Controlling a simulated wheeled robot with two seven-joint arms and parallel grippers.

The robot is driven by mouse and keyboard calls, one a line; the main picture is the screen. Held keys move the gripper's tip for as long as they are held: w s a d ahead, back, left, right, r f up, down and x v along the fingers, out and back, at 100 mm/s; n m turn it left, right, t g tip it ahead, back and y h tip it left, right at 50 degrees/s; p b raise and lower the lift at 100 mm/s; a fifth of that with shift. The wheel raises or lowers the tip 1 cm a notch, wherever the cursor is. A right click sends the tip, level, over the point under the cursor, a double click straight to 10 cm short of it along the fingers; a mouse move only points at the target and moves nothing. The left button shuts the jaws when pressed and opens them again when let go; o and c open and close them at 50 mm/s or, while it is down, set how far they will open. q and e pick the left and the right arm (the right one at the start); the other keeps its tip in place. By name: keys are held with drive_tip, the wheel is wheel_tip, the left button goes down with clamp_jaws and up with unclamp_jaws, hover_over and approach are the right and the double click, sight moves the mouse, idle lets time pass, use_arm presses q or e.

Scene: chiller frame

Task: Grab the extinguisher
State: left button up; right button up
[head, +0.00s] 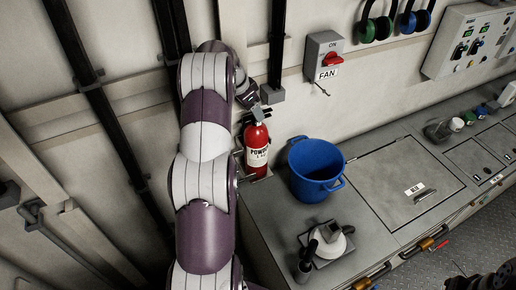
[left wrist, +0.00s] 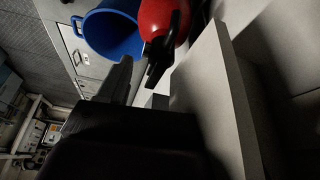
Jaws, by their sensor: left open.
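The red fire extinguisher (head: 257,148) stands upright in a bracket at the wall end of the counter, with a white label reading "POWDER" on its body. My left arm comes in from the left, and its gripper (head: 259,104) is at the extinguisher's top, near the black handle. In the left wrist view, the red extinguisher (left wrist: 163,18) shows at the top with its black handle or hose below it. The dark fingers of my left gripper (left wrist: 135,85) are open there, close to the handle; I cannot tell whether they touch it.
A blue bucket (head: 316,170) stands just right of the extinguisher and also shows in the left wrist view (left wrist: 108,34). A grey fan switch box (head: 324,55) is on the wall. A white device (head: 328,240) sits at the counter's front. Vertical black rails (head: 98,95) run along the wall.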

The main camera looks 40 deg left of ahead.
sight(256, 134)
use_arm(q)
drive_tip(key=p+x, duration=0.2)
drive_tip(key=x, duration=0.1)
drive_tip(key=shift+w+f+p, duration=0.1)
drive_tip(key=shift+f+p, duration=0.2)
drive_tip(key=shift+f, duration=0.35)
drive_tip(key=shift+w+f, duration=0.15)
drive_tip(key=shift+w, duration=0.1)
clamp_jaws()
idle(0.5)
drive_tip(key=shift+a+r, duration=0.1)
drive_tip(key=shift+r, duration=0.2)
drive_tip(key=shift+w+a, duration=0.1)
